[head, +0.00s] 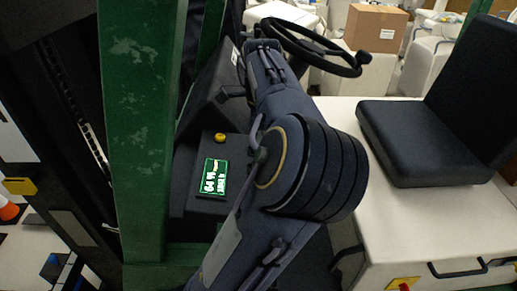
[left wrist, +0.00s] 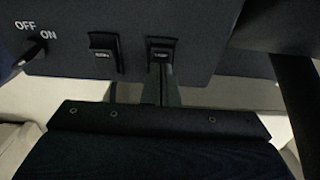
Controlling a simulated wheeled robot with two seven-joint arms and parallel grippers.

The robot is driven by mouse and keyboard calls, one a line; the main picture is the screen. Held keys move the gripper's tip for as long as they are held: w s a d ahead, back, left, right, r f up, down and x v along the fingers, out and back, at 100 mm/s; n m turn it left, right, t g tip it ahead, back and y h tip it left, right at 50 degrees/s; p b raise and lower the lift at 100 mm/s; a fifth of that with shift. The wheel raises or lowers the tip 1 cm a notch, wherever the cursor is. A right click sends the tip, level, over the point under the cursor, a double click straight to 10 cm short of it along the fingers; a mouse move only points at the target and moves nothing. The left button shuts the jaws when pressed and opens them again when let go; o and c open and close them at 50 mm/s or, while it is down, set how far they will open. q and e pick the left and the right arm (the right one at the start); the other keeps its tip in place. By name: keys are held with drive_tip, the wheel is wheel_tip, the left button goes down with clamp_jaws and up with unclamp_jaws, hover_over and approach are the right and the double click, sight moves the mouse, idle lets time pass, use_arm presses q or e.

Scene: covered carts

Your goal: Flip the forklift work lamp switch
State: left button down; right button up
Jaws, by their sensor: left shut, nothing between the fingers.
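In the left wrist view, a dark panel carries two black rocker switches: a left one (left wrist: 103,54) and a right one (left wrist: 160,48). Their small markings are too blurred to read, so I cannot tell which is the work lamp's. Printed OFF and ON labels (left wrist: 37,31) are at the upper left, with a dark lever or knob (left wrist: 36,47) beside them. My left gripper (left wrist: 163,70) is shut and empty, its tips just below the right switch; I cannot tell whether they touch it. In the head view my arm crosses the middle and the hand cannot be made out.
A green mast post (head: 142,130) stands at the left. The dash has a lit display (head: 213,177) and a yellow button (head: 220,138). A steering wheel (head: 340,69) is above, a black seat (head: 420,140) at the right. A cardboard box (head: 375,27) is behind.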

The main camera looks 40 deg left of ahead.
use_arm(q)
wheel_tip(320, 180, up, 2)
drive_tip(key=shift+r+p, duration=0.25)
drive_tip(key=shift+p, duration=0.8)
drive_tip(key=shift+r+p, duration=0.85)
drive_tip(key=shift+r, duration=1.35)
